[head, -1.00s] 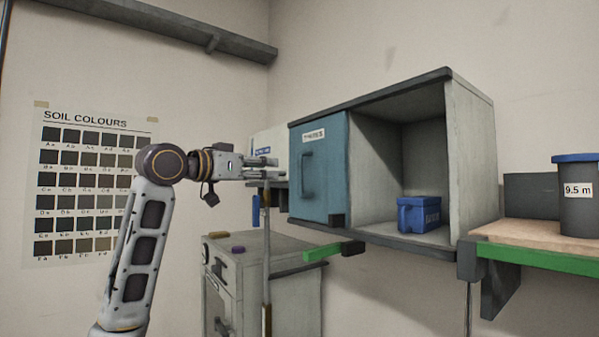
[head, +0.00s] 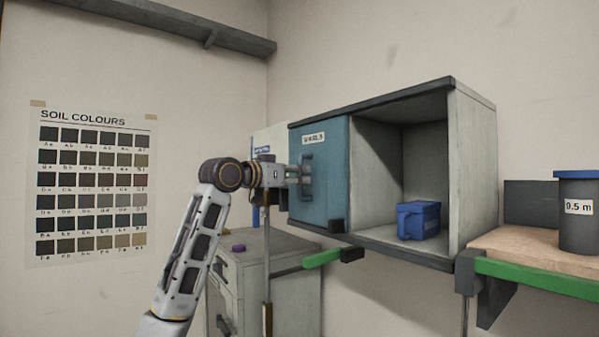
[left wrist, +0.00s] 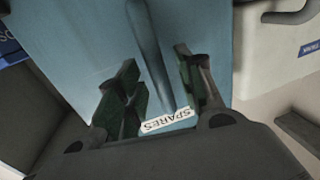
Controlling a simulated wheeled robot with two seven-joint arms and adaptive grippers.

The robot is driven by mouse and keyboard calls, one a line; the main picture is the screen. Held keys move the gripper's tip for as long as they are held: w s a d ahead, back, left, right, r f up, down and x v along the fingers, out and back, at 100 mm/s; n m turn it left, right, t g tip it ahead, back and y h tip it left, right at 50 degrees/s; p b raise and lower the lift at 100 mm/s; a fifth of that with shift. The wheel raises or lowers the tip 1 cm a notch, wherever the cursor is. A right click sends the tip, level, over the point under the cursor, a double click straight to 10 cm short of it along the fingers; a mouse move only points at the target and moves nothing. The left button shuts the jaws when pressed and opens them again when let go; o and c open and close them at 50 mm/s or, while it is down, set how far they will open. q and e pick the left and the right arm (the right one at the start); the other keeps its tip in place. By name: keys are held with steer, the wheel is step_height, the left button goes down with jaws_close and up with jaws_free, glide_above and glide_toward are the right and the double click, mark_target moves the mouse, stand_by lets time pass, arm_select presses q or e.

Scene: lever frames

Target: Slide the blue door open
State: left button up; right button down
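The blue door (head: 333,180) covers the left part of a grey cabinet (head: 474,165), and the right part stands open. The door carries a SPARES label, which also shows in the left wrist view (left wrist: 166,121), and an upright bar handle (head: 307,160). My left gripper (head: 302,174) is at the handle. In the left wrist view my left gripper (left wrist: 156,57) has its fingers apart, with the handle (left wrist: 150,50) running between them. I see a gap beside the handle, and contact cannot be told. My right gripper is in neither view now.
A blue box (head: 418,221) sits inside the cabinet's open part. A green bar with a dark end (head: 322,258) juts out below the door. A grey drawer unit (head: 285,272) stands below left. A green-edged bench (head: 540,279) with a lidded grey canister (head: 579,225) is at right.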

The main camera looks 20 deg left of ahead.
arm_select(q)
steer(key=shift+w+d, duration=0.35)
steer(key=shift+w, duration=0.3)
steer(key=shift+c, duration=0.2)
jaws_close()
